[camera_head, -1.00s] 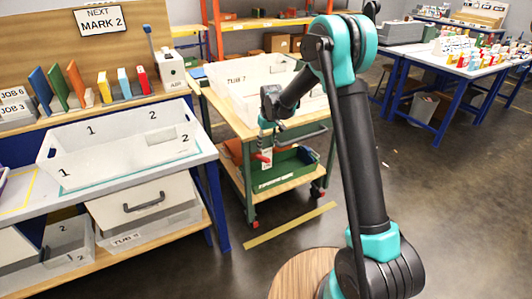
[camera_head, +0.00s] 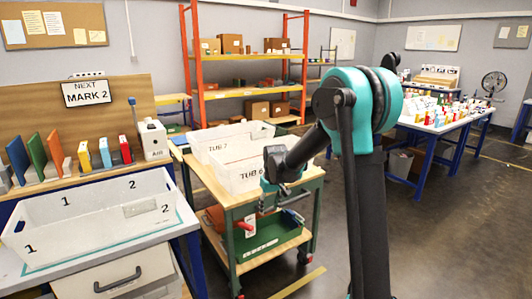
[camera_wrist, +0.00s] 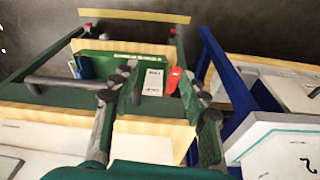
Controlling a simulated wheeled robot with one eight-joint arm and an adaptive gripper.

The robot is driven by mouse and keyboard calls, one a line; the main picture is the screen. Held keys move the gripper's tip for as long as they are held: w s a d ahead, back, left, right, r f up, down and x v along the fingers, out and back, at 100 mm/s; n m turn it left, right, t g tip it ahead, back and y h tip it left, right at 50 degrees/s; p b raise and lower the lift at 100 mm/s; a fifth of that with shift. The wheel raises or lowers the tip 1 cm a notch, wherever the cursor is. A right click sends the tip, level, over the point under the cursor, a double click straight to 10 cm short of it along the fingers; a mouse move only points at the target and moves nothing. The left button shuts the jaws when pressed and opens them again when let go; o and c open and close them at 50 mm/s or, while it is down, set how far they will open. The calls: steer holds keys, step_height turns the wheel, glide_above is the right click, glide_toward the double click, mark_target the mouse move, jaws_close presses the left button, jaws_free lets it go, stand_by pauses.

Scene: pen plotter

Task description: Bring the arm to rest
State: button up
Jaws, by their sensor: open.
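My arm, black and teal, stands bent on the right of the head view. Its wrist reaches left and down to my gripper (camera_head: 272,192), in front of the cart (camera_head: 213,184). The fingertips are small and dark there. In the wrist view my gripper (camera_wrist: 158,100) is open, with its two fingers spread apart and nothing held between them. Between the fingers, beyond them, show a white tag (camera_wrist: 153,82) and a red piece (camera_wrist: 173,80) by the cart's lower shelf.
The cart carries white tubs (camera_head: 228,142) on top and a green tray (camera_head: 272,243) below. At left, a bench holds a large white bin (camera_head: 95,222), upright coloured panels (camera_head: 37,150) and a sign (camera_head: 87,92). Orange shelving (camera_head: 245,92) stands behind. Floor at right is open.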

steer(key=s+d+r+m+t, duration=0.1)
steer(key=s+d+r+m, duration=0.15)
steer(key=s+d, duration=1.05)
steer(key=s+d+f+m, duration=0.1)
steer(key=s+d+f, duration=0.1)
steer(key=s, duration=0.6)
steer(key=s+d+f+m+t, duration=0.1)
steer(key=s+d+f, duration=0.2)
steer(key=s, duration=0.5)
steer(key=shift+s+d+m+h, duration=0.3)
steer(key=shift+d+m+h, duration=0.05)
steer(key=shift+h, duration=0.05)
